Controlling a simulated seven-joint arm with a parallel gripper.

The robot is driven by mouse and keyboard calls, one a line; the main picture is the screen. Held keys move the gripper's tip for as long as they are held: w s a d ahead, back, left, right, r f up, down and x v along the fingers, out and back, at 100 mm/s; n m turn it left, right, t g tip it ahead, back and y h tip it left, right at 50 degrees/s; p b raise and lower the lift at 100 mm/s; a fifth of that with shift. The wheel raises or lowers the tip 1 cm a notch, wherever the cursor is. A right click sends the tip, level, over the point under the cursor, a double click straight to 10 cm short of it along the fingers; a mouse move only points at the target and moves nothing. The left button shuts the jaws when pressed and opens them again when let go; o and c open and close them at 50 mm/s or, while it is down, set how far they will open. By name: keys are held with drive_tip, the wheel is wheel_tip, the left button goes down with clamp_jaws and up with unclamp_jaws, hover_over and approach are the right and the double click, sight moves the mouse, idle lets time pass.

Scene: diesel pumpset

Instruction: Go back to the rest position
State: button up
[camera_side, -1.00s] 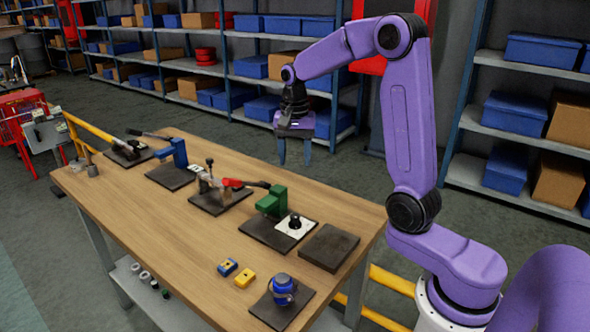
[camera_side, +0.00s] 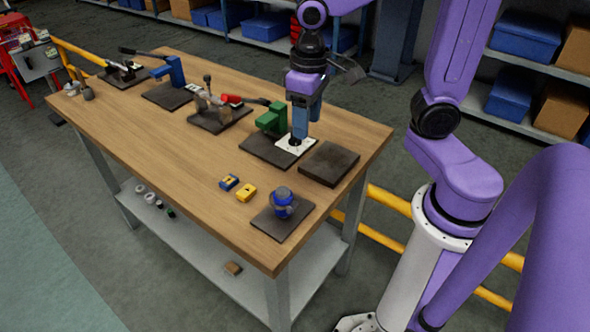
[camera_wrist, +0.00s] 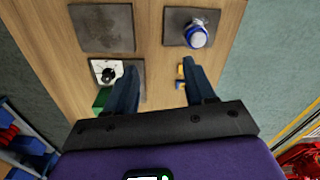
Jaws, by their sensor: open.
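My gripper (camera_side: 298,136) is open, pointing down above the back right part of the wooden workbench (camera_side: 160,150). In the side view it overlaps the green tool (camera_side: 271,118) and its white plate (camera_side: 288,145), hiding part of them. In the wrist view the two dark blue fingers (camera_wrist: 163,72) are spread with only bare wood seen between them. The white plate with a black knob (camera_wrist: 103,72) shows just left of the left finger. I cannot tell the exact height of the fingertips or whether they touch anything.
A bare dark plate (camera_side: 330,165) lies right of the green tool. A blue rounded part (camera_side: 282,198) stands on another plate near the front corner. Blue (camera_side: 229,182) and yellow (camera_side: 246,193) blocks lie nearby. Several mounted tools line the far left. The front left bench top is clear.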

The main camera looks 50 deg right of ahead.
drive_tip(key=s+f+n, duration=0.2)
drive_tip(key=s+n, duration=0.8)
drive_tip(key=s, duration=0.5)
drive_tip(key=shift+a, duration=0.2)
